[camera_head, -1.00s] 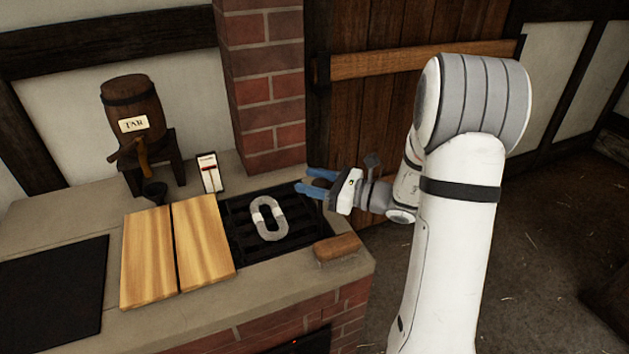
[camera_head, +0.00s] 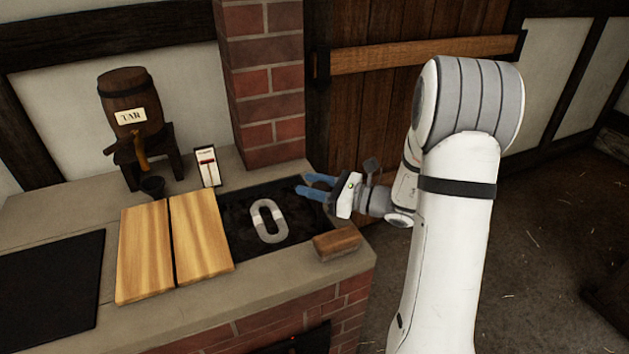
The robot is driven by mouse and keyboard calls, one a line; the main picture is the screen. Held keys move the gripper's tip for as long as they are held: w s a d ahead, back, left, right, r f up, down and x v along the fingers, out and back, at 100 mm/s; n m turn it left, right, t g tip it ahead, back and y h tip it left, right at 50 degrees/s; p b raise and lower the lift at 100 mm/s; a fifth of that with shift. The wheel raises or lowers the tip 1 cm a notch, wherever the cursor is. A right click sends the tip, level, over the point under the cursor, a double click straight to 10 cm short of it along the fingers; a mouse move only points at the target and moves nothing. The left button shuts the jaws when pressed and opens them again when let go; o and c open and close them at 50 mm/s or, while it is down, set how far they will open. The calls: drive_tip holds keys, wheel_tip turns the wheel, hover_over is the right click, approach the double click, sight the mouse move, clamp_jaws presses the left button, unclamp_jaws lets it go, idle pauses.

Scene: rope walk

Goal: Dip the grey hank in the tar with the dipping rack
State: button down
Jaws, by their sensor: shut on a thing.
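The grey hank (camera_head: 258,222), a pale oval ring with an open middle, lies in the dark tar opening (camera_head: 235,212) in the brick bench top. Its upper side still shows above the black. The dipping rack's bars cannot be made out now against the dark, lumpy surface. My gripper (camera_head: 306,187), with blue fingers, is at the opening's far right edge, right of the hank and not touching it. It is shut on the dipping rack at that edge; the gripped part is too small and dark to see clearly.
Two wooden boards (camera_head: 145,250) lie left of the opening. A brown block or brush (camera_head: 337,243) sits at its front right corner. A tar barrel (camera_head: 130,95), a small dark cup (camera_head: 153,187) and a white gauge card (camera_head: 207,167) stand behind. A brick pillar (camera_head: 262,80) rises at the back.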

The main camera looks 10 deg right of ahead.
drive_tip(key=shift+f, duration=0.65)
drive_tip(key=shift+r, duration=0.1)
drive_tip(key=c, duration=0.9)
unclamp_jaws()
drive_tip(key=shift+v, duration=3.95)
drive_tip(key=shift+w, duration=0.1)
